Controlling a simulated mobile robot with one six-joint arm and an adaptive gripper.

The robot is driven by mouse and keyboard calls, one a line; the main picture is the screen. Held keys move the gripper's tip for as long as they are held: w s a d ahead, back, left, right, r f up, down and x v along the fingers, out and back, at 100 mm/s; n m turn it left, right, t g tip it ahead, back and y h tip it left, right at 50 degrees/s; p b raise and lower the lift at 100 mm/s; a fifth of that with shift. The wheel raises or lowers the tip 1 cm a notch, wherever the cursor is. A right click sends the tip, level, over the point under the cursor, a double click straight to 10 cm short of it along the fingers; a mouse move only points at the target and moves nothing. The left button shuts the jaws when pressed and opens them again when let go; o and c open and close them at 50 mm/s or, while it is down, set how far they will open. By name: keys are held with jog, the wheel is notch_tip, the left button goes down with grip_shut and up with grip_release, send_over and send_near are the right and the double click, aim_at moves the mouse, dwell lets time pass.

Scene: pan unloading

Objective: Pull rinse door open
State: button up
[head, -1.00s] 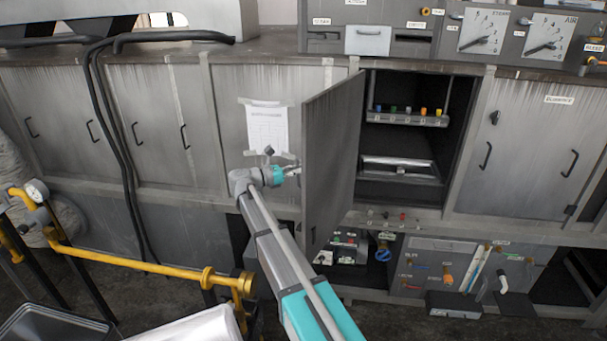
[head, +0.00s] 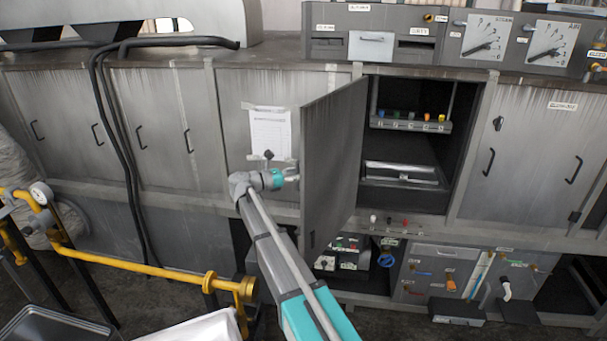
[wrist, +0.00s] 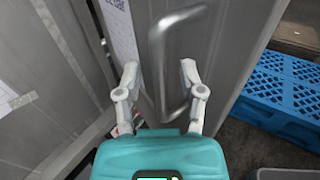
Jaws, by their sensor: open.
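A grey cabinet door (head: 335,160) stands swung well open in the head view, edge toward me, with the dark compartment (head: 405,150) to its right. No readable name shows on this door. My gripper (head: 292,172) is at the left of the door, on its outer face. In the wrist view, the door's outer face (wrist: 222,50) carries a metal bar handle (wrist: 158,65). My gripper (wrist: 159,70) is open, one finger on each side of the handle. I cannot tell whether either finger touches it. The head view hides the handle behind the door.
Inside the compartment are a rack with coloured knobs (head: 410,125) and a metal tray (head: 400,170). A yellow pipe (head: 130,264) runs at the lower left. Blue crates (wrist: 282,95) lie on the floor at the right of the wrist view.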

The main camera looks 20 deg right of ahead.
jog(key=shift+a, duration=0.1)
jog(key=s+a, duration=0.1)
jog(key=a, duration=1)
jog(key=shift+s+a, duration=0.25)
jog(key=shift+a, duration=0.1)
jog(key=shift+d+r, duration=0.1)
